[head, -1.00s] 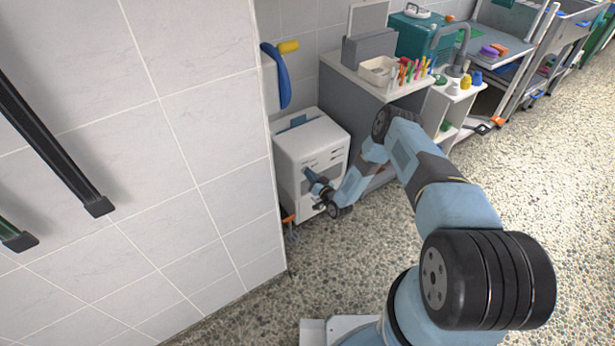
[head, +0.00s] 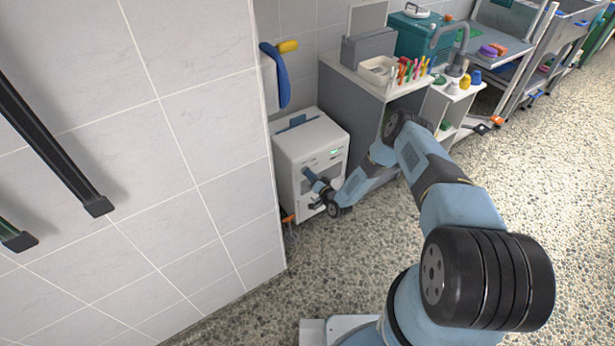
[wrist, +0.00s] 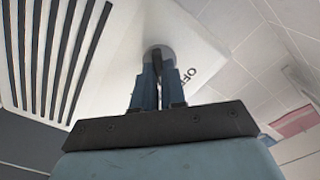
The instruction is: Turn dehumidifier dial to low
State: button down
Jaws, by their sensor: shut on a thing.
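The dehumidifier (head: 302,148) is a white box standing on the floor beside the tiled wall. In the wrist view its white front panel (wrist: 112,78) has dark vent slots at the left. The grey round dial (wrist: 160,52) is between the tips of my gripper (wrist: 159,66), which is shut on it. Part of an "OFF" mark shows to the right of the dial. The fingers hide most of the dial and any other marks.
A tiled wall (head: 190,130) stands close on the left of the unit. A grey cabinet (head: 350,105) with a bin and bottles is behind it to the right. Pebbled floor (head: 530,180) is clear at the right.

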jog(key=shift+s+f, duration=0.25)
jog(key=c, duration=1.2)
grip_release()
jog(key=shift+w+r, duration=0.15)
jog(key=v, duration=1.3)
jog(key=shift+s+d, duration=0.25)
jog(key=shift+d, duration=0.05)
